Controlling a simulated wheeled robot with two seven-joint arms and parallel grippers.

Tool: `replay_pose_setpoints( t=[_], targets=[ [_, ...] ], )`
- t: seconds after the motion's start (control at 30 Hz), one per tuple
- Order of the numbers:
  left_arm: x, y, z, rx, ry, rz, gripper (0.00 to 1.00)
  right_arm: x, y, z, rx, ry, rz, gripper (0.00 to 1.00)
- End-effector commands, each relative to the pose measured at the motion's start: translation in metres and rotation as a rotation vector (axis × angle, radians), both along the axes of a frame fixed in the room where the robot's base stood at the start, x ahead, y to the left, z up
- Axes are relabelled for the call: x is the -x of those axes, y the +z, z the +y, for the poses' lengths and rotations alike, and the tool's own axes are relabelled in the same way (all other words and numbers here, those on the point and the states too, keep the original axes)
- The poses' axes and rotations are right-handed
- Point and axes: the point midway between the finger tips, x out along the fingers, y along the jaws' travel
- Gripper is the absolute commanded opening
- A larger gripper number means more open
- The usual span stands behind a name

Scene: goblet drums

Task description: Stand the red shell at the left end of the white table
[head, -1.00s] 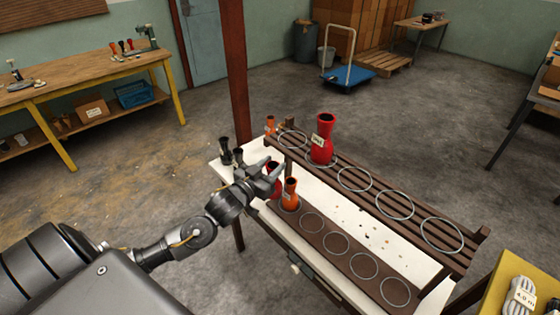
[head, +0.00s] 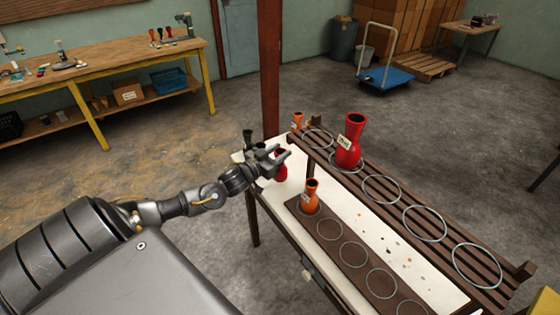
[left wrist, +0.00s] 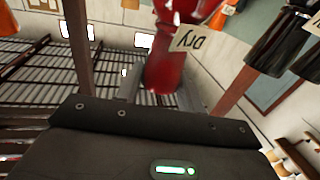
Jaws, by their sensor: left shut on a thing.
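My left gripper (head: 274,158) is shut on a red shell (head: 281,170), which is partly hidden by the fingers in the head view. In the left wrist view the red shell (left wrist: 165,65) shows between the fingers, beside a tag reading DRY. The gripper holds it over the left end of the white table (head: 350,222). I cannot tell whether its base touches the table. A second, larger red shell (head: 349,142) with a tag stands upright on the raised slatted rack. My right gripper is not in view.
An orange shell (head: 311,192) stands on the low dark ringed board (head: 328,229), right of the held shell. A dark shell (head: 248,136) stands behind my gripper. A small orange shell (head: 297,120) is at the slatted rack's (head: 400,192) far end. A brown post (head: 270,70) rises behind.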

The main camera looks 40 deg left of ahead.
Motion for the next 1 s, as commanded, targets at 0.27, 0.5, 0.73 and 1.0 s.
replay_pose_setpoints(
  t=[0.27,0.5,0.73,1.0],
  targets=[
    [0.001,-0.019,0.0,0.0,0.002,0.001,0.02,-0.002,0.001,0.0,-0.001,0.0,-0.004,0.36],
    [0.001,-0.04,0.001,-0.001,0.002,-0.001,0.02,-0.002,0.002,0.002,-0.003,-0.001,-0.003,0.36],
    [0.002,-0.04,0.001,-0.001,0.001,-0.001,0.02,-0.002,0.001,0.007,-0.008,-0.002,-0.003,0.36],
    [0.002,-0.042,0.001,-0.001,0.001,0.0,0.6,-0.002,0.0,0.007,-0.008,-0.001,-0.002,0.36]
  ],
)
